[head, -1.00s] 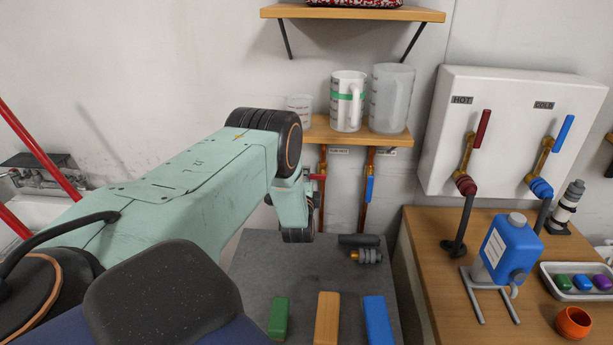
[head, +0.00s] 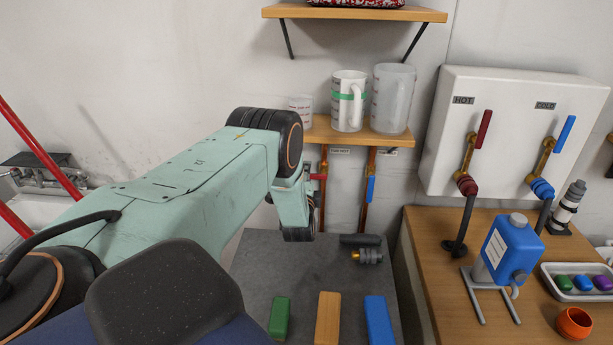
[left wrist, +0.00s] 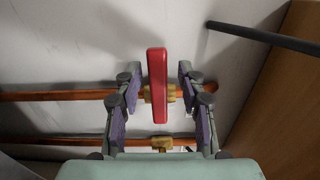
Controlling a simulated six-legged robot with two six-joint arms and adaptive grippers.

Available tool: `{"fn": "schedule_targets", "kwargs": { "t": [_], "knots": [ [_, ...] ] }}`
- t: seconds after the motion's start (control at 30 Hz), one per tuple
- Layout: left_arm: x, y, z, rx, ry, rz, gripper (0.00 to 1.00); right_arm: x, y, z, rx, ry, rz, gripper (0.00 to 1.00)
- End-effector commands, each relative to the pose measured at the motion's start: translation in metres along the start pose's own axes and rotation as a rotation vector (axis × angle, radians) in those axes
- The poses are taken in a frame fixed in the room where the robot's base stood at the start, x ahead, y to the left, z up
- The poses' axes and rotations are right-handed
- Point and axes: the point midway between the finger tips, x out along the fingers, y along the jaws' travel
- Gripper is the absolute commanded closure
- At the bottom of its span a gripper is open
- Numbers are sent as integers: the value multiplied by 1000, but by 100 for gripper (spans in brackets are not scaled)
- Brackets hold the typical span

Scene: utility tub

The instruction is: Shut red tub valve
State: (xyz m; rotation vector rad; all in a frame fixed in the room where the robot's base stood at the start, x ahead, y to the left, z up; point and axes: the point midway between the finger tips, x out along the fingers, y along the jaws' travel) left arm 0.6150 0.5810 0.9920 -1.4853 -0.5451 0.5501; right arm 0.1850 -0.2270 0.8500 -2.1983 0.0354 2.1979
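The red tub valve handle (left wrist: 157,75) is a flat red bar in the left wrist view, lying crosswise over a copper pipe (left wrist: 60,96) with a brass fitting. In the head view only a small red end (head: 318,176) shows beside my left arm, below the small shelf. My left gripper (left wrist: 157,70) is open, with one finger on each side of the red bar and a gap on both sides. My right gripper is in neither view.
A blue handle (head: 370,189) sits along the neighbouring copper pipe. A wooden shelf (head: 320,131) with jugs is just above the valves. A grey surface (head: 265,262) with coloured blocks lies below. A white hot/cold panel (head: 510,130) is at the right.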

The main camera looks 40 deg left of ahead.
Motion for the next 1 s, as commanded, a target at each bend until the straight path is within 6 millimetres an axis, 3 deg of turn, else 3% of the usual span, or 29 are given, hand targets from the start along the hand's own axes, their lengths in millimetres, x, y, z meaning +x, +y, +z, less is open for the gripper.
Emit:
{"fn": "schedule_targets", "kwargs": {
  "t": [0.27,0.8,1.0],
  "knots": [
    [-9,1,0,-1,1,4,60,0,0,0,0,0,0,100],
    [-93,0,0,0,2,3,60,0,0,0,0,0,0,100],
    [-115,0,0,0,0,1,60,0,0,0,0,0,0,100]
  ]
}}
